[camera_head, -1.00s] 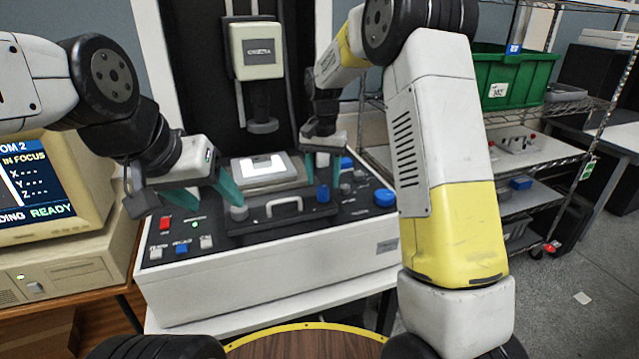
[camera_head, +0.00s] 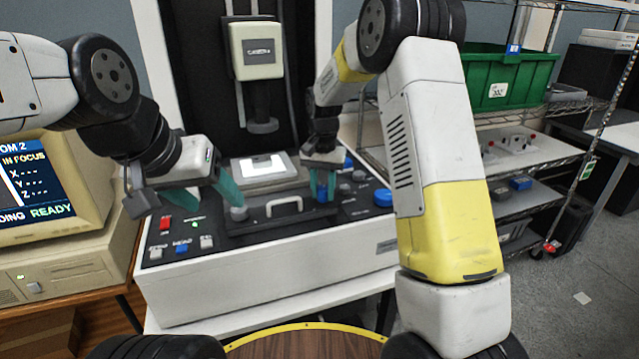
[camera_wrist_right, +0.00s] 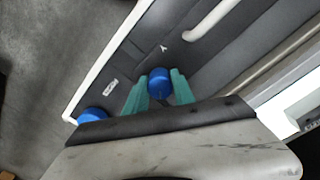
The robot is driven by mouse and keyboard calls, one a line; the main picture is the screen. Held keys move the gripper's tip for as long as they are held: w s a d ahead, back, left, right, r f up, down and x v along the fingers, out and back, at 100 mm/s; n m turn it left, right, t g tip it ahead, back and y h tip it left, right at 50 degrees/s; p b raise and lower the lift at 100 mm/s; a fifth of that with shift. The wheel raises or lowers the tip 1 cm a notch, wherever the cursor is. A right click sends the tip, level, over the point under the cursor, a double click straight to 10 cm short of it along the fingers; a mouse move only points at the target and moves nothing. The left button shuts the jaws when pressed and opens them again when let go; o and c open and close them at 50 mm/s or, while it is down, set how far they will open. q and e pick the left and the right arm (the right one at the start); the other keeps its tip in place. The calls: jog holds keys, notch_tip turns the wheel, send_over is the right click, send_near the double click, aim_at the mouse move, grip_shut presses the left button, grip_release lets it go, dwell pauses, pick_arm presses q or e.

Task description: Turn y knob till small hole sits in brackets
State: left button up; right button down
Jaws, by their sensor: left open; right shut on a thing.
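The blue Y knob (camera_head: 321,194) stands on the dark control panel, right of the silver handle. My right gripper (camera_head: 322,186) is shut on it, one teal finger on each side. The right wrist view shows the blue knob (camera_wrist_right: 159,81) between the fingertips, with a white Y mark on the panel near it. My left gripper (camera_head: 207,190) is open and empty at the panel's left, one finger close to a grey knob (camera_head: 239,212). The monitor (camera_head: 40,180) is partly cut off and shows "IN FOCUS", X, Y and Z lines and "READY". No small hole or brackets are visible.
A silver handle (camera_head: 284,205) rises mid-panel. A larger blue knob (camera_head: 383,197) sits at the panel's right. A lit stage (camera_head: 264,168) lies under the camera head (camera_head: 258,50). A red switch (camera_head: 165,222) is at front left. A wire shelf with a green bin (camera_head: 510,80) stands right.

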jog(key=shift+n, duration=0.4)
jog(key=n, duration=0.4)
jog(key=shift+n, duration=0.4)
jog(key=n, duration=0.6)
dwell(0.4)
jog(key=c, duration=1.1)
grip_release()
jog(key=shift+o, duration=0.2)
jog(key=shift+r, duration=0.15)
